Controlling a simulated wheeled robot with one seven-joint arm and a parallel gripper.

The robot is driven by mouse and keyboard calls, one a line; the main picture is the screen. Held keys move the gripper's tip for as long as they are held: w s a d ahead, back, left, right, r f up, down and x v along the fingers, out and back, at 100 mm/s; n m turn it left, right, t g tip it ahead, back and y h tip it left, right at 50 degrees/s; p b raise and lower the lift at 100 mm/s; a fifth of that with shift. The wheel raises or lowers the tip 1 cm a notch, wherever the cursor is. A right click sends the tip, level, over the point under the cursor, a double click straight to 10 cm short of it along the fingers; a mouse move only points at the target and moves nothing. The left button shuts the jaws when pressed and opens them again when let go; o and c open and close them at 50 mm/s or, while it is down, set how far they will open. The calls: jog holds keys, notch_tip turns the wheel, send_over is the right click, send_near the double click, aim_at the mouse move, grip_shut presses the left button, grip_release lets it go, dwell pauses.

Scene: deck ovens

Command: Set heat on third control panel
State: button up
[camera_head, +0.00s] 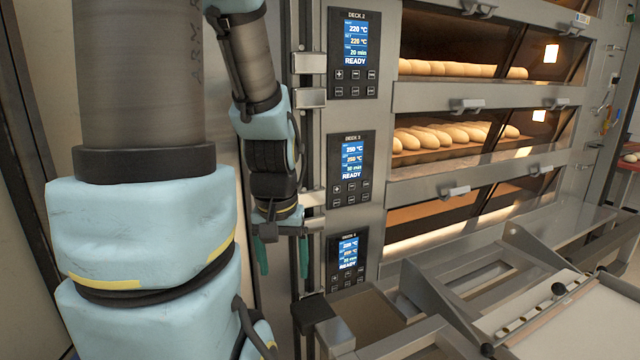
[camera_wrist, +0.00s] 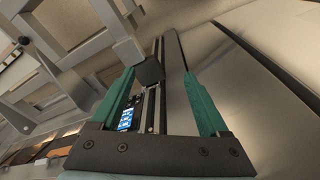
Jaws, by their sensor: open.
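The DECK 3 control panel (camera_head: 351,168) is a dark plate with a lit blue display and two rows of small buttons. Its display reads READY under two temperatures and a time. My gripper (camera_head: 283,255) points down, left of and lower than this panel, apart from it. Its two green fingers are open with nothing between them. In the wrist view, my gripper (camera_wrist: 158,78) spreads its fingers on either side of a dark vertical rail. A small lit blue display (camera_wrist: 126,118) shows beside the left finger; I cannot tell which panel it is.
The DECK 2 panel (camera_head: 353,53) is above and the DECK 4 panel (camera_head: 347,258) below. Oven decks with loaves (camera_head: 455,135) lie to the right. A metal loader frame (camera_head: 470,285) stands low in front. Steel hinges (camera_head: 310,97) line the panels' left side.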

grip_shut()
dwell(0.4)
jog(key=shift+w, duration=0.1)
dwell(0.8)
